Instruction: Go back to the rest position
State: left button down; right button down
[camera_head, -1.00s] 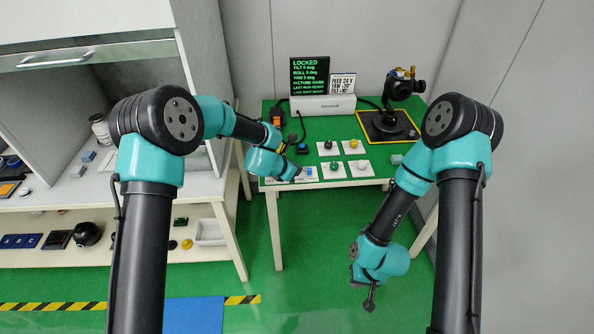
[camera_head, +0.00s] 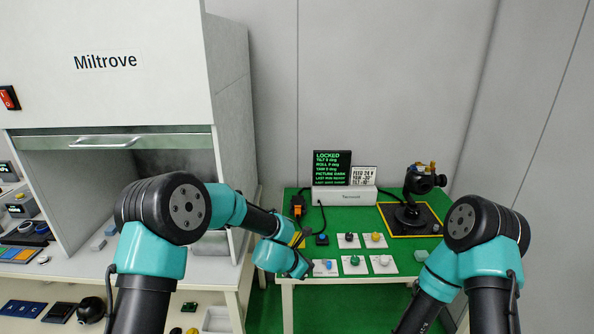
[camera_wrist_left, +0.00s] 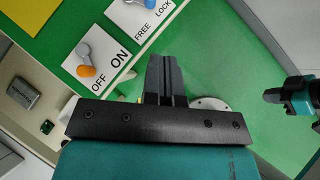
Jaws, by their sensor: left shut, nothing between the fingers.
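My left gripper (camera_head: 305,274) is at the front left of the green table (camera_head: 295,315), beside a white switch plate (camera_head: 327,267). In the left wrist view its fingers (camera_wrist_left: 166,62) are closed together and empty.
A camera on a gimbal (camera_head: 422,180) stands on a yellow-edged black pad at the table's back right. A dark screen (camera_head: 332,168) reads LOCKED. Several knob plates lie between, including a green knob (camera_head: 354,260). A white cabinet (camera_head: 110,80) stands left.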

pick_arm(q)
jog(key=s+a+f+m+g+y, duration=0.1)
jog(key=s+a+f+m+y, duration=0.1)
jog(key=s+a+f+m, duration=0.45)
jog(key=s+a+f+m+g+y, duration=0.15)
jog(key=s+a+f+m, duration=0.25)
jog(key=s+a+f, duration=0.6)
jog(key=s+a+f+m+g, duration=0.2)
jog(key=s+a+f+m, duration=0.1)
jog(key=s+a+m, duration=0.7)
jog(key=s+m, duration=0.2)
jog(key=s, duration=0.1)
jog(key=shift+s+a, duration=0.25)
jog(key=shift+s, duration=0.15)
jog(key=shift+y, duration=0.25)
pick_arm(e)
jog(key=c, duration=1.8)
grip_release()
